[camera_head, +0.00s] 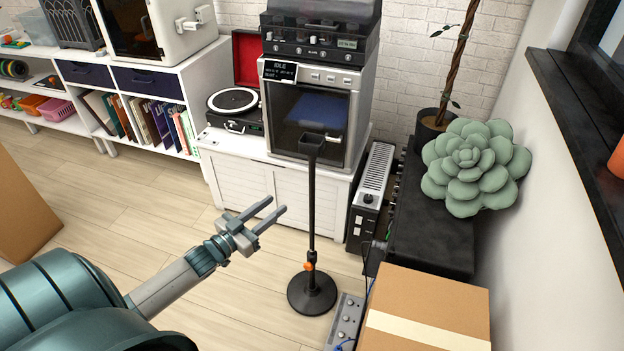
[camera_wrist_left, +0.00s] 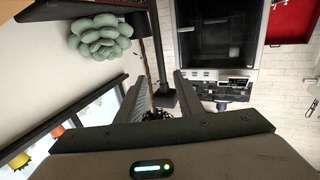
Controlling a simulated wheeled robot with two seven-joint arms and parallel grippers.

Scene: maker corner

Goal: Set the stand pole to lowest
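A black stand with a thin upright pole (camera_head: 311,200) stands on the floor on a round base (camera_head: 312,294). A dark holder (camera_head: 311,142) tops the pole, and an orange knob (camera_head: 308,266) sits low on it. My left gripper (camera_head: 278,207) is open and empty, just left of the pole in the head view, its fingers pointing toward it. In the left wrist view the dark pole (camera_wrist_left: 159,62) shows between the two fingers (camera_wrist_left: 161,80), apart from them; the base is not clear there. My right gripper is not in view.
Behind the pole is a white cabinet (camera_head: 270,190) carrying a printer-like machine (camera_head: 318,110) and a record player (camera_head: 234,103). A cardboard box (camera_head: 428,300) and a grey pedal-like unit (camera_head: 346,318) are close right of the base. Open floor (camera_head: 130,210) lies to the left.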

